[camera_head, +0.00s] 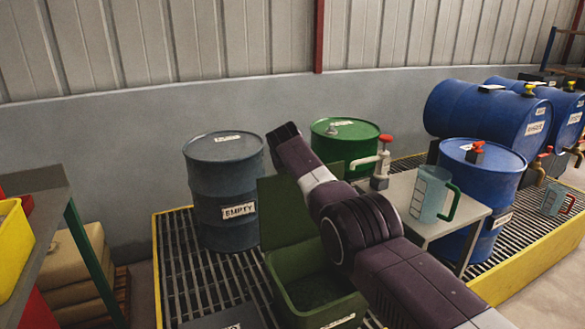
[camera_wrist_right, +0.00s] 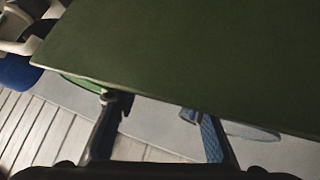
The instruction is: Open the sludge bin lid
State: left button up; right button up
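The green sludge bin (camera_head: 310,284) stands open on the grating in the head view, its dark inside showing. Its green lid (camera_head: 280,219) stands up at the bin's back edge, partly covered by my right arm. In the right wrist view the lid (camera_wrist_right: 190,50) fills the upper part as a large flat panel. My right gripper (camera_wrist_right: 155,106) has its two fingers well apart, with tips close to the lid's edge. I cannot tell whether they touch it. The head view does not show the fingers clearly. My left gripper is not in view.
A grey "EMPTY" drum (camera_head: 225,185) stands behind left of the bin, a green drum (camera_head: 345,130) behind it. A small table (camera_head: 405,205) with a measuring jug (camera_head: 429,197) and a blue drum (camera_head: 470,195) are at right. A yellow edge (camera_head: 155,255) bounds the grating.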

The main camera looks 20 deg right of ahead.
jog(key=v, duration=0.7)
dwell(0.5)
jog(key=shift+a+f, duration=0.1)
